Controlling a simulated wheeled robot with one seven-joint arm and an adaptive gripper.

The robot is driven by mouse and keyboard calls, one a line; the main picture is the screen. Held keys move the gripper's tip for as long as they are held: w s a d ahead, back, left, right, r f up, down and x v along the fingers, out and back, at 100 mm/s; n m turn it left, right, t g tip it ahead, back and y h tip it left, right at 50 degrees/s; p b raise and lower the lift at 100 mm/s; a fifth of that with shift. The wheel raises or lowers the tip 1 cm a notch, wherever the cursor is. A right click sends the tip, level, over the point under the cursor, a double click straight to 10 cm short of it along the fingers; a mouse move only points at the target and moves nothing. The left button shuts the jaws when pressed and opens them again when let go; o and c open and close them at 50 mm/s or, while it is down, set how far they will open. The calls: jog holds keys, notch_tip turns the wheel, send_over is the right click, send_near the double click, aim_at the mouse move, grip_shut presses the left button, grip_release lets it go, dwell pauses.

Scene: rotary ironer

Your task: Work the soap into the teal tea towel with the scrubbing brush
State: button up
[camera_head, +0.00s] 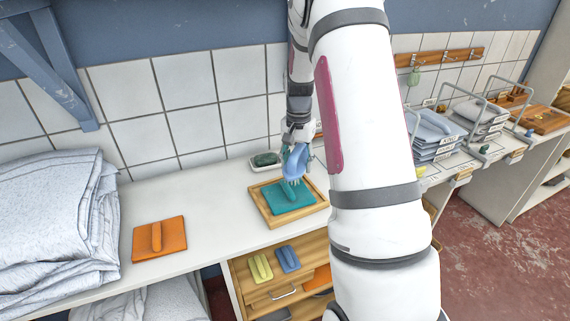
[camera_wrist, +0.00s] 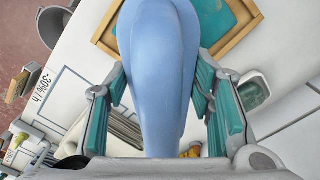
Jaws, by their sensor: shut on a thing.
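A teal tea towel (camera_head: 288,200) lies flat in a shallow wooden tray (camera_head: 266,219) on the white counter; it also shows at the top of the wrist view (camera_wrist: 212,22). My gripper (camera_head: 296,150) is above the tray, shut on the blue scrubbing brush (camera_head: 294,166). In the wrist view the brush (camera_wrist: 158,70) fills the middle between the teal finger pads. Its lower end is over or on the towel; I cannot tell if the bristles touch. A small white dish with a dark green piece, perhaps the soap (camera_head: 265,159), stands behind the tray.
An orange board with a handle (camera_head: 158,238) lies left of the tray. White folded linen (camera_head: 55,215) is piled at far left. An open drawer (camera_head: 278,272) below holds yellow and blue items. Racks with folded cloths (camera_head: 435,130) stand at right. Counter between board and tray is clear.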

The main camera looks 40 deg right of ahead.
aim_at(299, 189)
jog(key=shift+s+d+r+m, duration=0.1)
jog(key=shift+s+d+m, duration=0.2)
jog(key=shift+d+m, duration=0.2)
jog(key=shift+f+b, duration=0.7)
jog(key=shift+f, duration=2.3)
jog(key=shift+c, duration=1.4)
jog(key=shift+s+a+f, duration=0.1)
jog(key=shift+a+f, duration=0.05)
jog(key=shift+f, duration=0.05)
jog(key=shift+f, duration=0.15)
jog(key=shift+c, duration=0.7)
jog(key=shift+a+f, duration=0.1)
jog(key=shift+c, duration=0.5)
jog(key=shift+d+r+p, duration=0.15)
jog(key=shift+r+p, duration=0.25)
jog(key=shift+r, duration=1.45)
jog(key=shift+d+r+p, duration=0.1)
jog(key=shift+r+p, duration=0.3)
jog(key=shift+r, duration=1.45)
